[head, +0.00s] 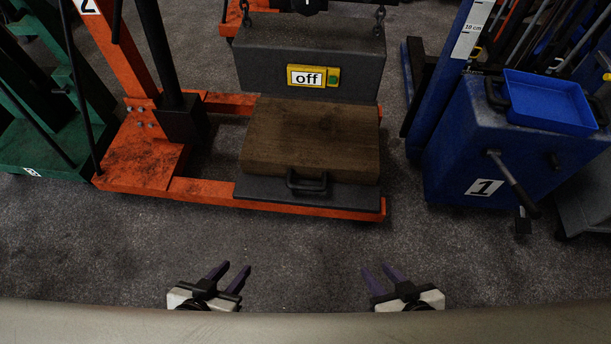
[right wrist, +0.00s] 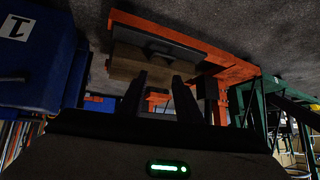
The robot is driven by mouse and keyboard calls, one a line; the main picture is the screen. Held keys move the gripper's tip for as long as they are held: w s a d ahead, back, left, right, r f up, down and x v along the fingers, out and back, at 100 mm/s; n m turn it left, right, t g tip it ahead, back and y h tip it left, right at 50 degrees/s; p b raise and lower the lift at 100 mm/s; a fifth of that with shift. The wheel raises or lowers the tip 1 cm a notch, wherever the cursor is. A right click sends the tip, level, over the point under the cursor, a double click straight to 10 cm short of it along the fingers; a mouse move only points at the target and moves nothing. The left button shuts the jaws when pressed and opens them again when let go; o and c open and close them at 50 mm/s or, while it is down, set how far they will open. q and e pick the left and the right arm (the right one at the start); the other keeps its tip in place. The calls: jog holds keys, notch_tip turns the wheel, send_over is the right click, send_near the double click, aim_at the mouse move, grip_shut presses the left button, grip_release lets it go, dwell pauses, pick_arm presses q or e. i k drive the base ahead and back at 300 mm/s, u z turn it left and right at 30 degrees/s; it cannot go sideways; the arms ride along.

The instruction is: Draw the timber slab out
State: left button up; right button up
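The timber slab (head: 311,139) is a brown wooden block. It lies on a dark grey plate (head: 340,194) with a black handle (head: 306,183) on its front edge, across the orange frame. A grey block (head: 311,66) marked "off" hangs on chains just above and behind the slab. My left gripper (head: 230,272) and right gripper (head: 380,272) are both open and empty, well in front of the slab. In the right wrist view, the slab (right wrist: 137,64) shows beyond my open right fingers (right wrist: 163,82), under the handled plate (right wrist: 182,55) in that upturned picture.
A blue jack (head: 505,140) labelled 1 with a blue tray (head: 549,100) and a crank stands at the right. The orange frame (head: 143,155) labelled 2 and a green unit (head: 45,140) stand at the left. The grey floor in front (head: 310,250) is clear.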

aim_at(326, 143)
jog(key=u, duration=0.35)
jog(key=i, duration=0.95)
jog(key=z, duration=0.05)
